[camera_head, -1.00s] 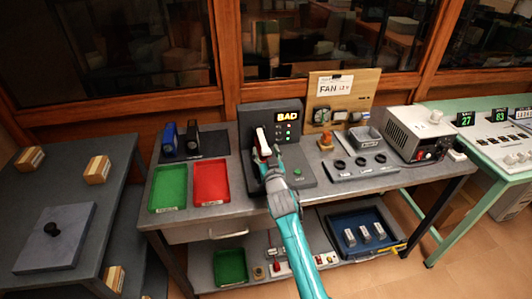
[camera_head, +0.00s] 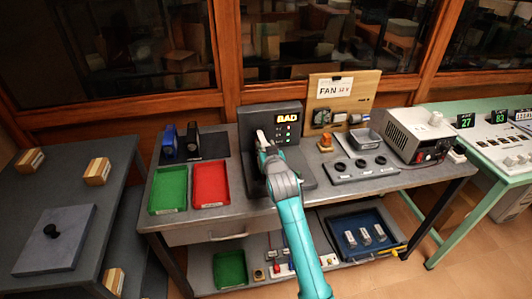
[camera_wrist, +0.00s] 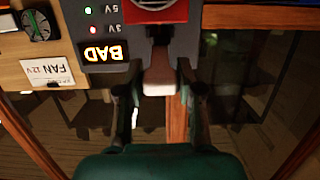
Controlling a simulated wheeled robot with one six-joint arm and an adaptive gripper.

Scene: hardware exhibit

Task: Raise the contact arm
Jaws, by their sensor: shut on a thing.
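The contact arm (camera_head: 262,136) is a pale lever on the front of a dark test unit (camera_head: 256,118) with a lit BAD display. In the wrist view its pale end (camera_wrist: 159,76) lies between my fingers, below a red block (camera_wrist: 150,11) with a silver part. My gripper (camera_head: 266,149) is shut on the pale end; the fingers (camera_wrist: 159,88) also show on both sides of it in the wrist view. My gripper hides the arm's lower part in the head view, so its exact angle is unclear.
A green tray (camera_head: 168,190) and a red tray (camera_head: 210,184) lie left of the unit. Windows are behind the bench.

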